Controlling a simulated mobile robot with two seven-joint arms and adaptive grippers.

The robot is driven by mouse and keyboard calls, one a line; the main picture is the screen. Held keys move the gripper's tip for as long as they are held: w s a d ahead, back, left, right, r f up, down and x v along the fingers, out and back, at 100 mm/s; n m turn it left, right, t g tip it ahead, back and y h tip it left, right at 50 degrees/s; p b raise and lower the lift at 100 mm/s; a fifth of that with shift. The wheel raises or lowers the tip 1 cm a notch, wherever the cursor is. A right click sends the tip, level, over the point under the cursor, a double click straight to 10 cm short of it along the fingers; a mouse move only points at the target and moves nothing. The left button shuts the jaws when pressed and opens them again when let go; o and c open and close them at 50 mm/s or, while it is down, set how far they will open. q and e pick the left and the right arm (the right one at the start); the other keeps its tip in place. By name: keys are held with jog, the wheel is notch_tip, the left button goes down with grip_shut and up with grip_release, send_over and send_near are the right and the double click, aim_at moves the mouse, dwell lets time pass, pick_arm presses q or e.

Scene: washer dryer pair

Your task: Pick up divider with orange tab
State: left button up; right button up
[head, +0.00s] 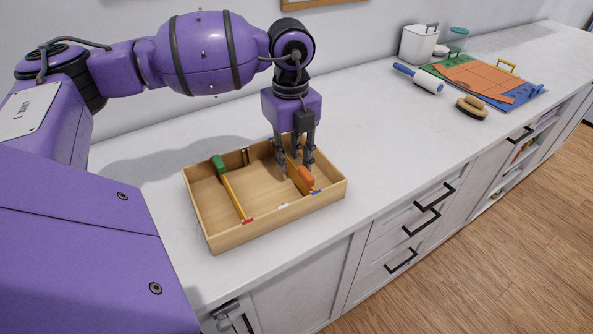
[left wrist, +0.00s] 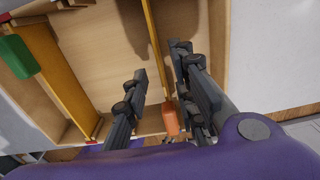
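The divider with the orange tab (head: 306,175) stands in the right part of a shallow wooden tray (head: 231,238) in the head view. Its orange tab also shows in the left wrist view (left wrist: 170,119), with the thin yellow board running up from it. My left gripper (head: 296,166) points down into the tray at this divider. In the left wrist view its fingers (left wrist: 160,62) are apart, one on each side of the board, with a gap visible on the left side. In the head view the fingers hide part of the board. My right gripper is not in view.
A second yellow divider with a green tab (head: 219,164) stands in the tray's left part; its tab also shows in the left wrist view (left wrist: 16,56). Far right on the counter are a white roller (head: 428,81), a brush (head: 472,107) and a coloured mat (head: 531,96). The counter between is clear.

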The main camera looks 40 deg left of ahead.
aim_at(292, 178)
pick_arm(q)
notch_tip(292, 178, down, 3)
jog(key=shift+w+f, duration=0.1)
jog(key=shift+f, duration=0.1)
grip_shut()
jog(key=shift+r, duration=0.1)
